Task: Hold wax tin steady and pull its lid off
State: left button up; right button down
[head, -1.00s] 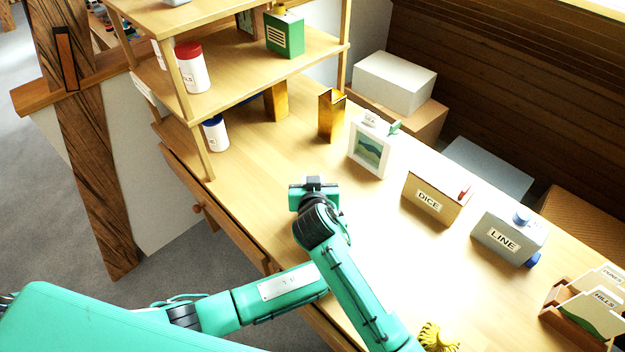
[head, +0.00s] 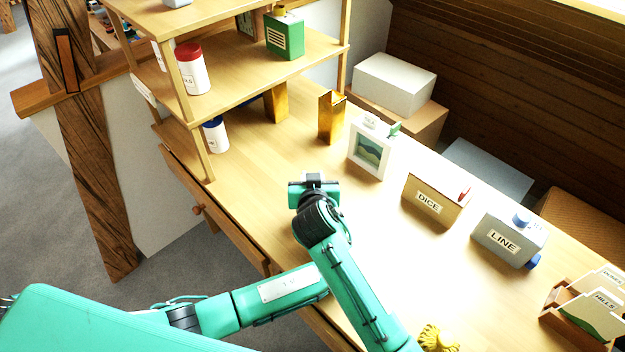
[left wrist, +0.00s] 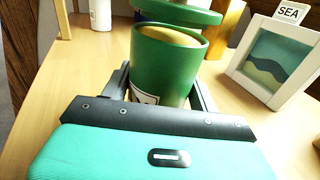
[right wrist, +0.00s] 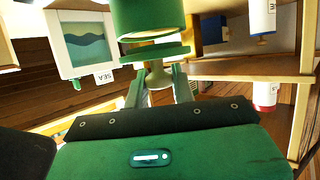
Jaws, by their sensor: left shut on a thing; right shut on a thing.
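The green wax tin (left wrist: 165,66) stands open-topped in the left wrist view, with tan wax (left wrist: 172,36) inside. My left gripper (left wrist: 162,88) is shut around the tin's body, one finger on each side. The green lid (right wrist: 157,53) is apart from the tin, with a narrow gap between it and the rim in the right wrist view. My right gripper (right wrist: 161,76) is shut on the lid's pale knob. The lid also shows above and behind the open tin in the left wrist view (left wrist: 180,12). In the head view my arms hide the tin and lid.
A framed SEA picture (head: 370,152) stands behind my grippers, with a DICE box (head: 428,200) and a LINE box (head: 508,238) to its right. A wooden shelf (head: 240,75) rises at the back left. Table (head: 262,170) around my grippers is mostly clear.

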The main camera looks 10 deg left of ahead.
jog(key=shift+r, duration=0.4)
